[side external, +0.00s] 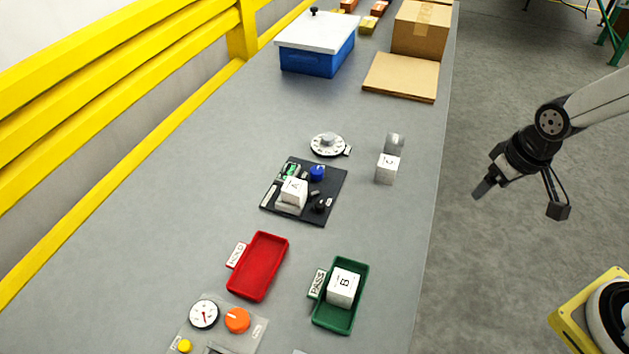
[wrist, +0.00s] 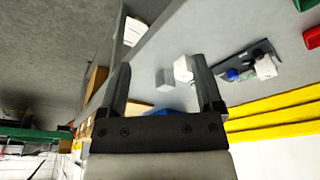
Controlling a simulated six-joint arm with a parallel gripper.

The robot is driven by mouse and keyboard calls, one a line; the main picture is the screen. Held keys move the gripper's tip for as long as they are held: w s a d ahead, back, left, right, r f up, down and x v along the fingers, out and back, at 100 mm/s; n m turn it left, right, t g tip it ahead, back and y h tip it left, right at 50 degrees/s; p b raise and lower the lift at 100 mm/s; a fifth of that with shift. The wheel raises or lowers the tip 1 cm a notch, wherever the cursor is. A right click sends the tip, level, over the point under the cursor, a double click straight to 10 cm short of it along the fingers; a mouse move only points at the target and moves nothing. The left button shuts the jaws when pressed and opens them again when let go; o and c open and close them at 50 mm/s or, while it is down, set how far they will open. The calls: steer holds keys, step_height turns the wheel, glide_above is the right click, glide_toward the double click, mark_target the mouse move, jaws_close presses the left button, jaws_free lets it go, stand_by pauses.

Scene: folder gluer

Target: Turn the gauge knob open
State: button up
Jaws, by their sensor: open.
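The gauge panel lies at the near end of the table in the side external view, with a round white dial gauge (side external: 204,314) with a red needle. An orange knob (side external: 237,320) sits to the right of the dial, and a small yellow button (side external: 184,346) lies below left. Which of these is the gauge knob is not labelled legibly. My gripper (side external: 483,189) is off the table's right edge, well away from the panel. In the wrist view my gripper (wrist: 161,92) is open, with nothing between its fingers. The panel is not clearly visible in the wrist view.
A red tray (side external: 281,251) and a green tray (side external: 318,318) holding block B (side external: 342,287) stand near the panel. Block A (side external: 293,193) sits on a black board (side external: 333,178). A white round dial (side external: 328,144), block C (side external: 387,168) and a blue box (side external: 310,63) stand farther back.

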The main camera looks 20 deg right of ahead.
steer(key=w+a+f, duration=0.1)
steer(key=w+a, duration=0.3)
steer(key=w, duration=0.4)
steer(key=w+a+f, duration=0.1)
steer(key=w+a, duration=0.3)
steer(key=w, duration=0.4)
steer(key=t, duration=0.2)
glide_toward(317, 170)
steer(key=f, duration=0.1)
steer(key=shift+w+f, duration=0.2)
steer(key=shift+w, duration=0.1)
steer(key=shift+f, duration=0.1)
steer(key=shift+x, duration=3.8)
jaws_close()
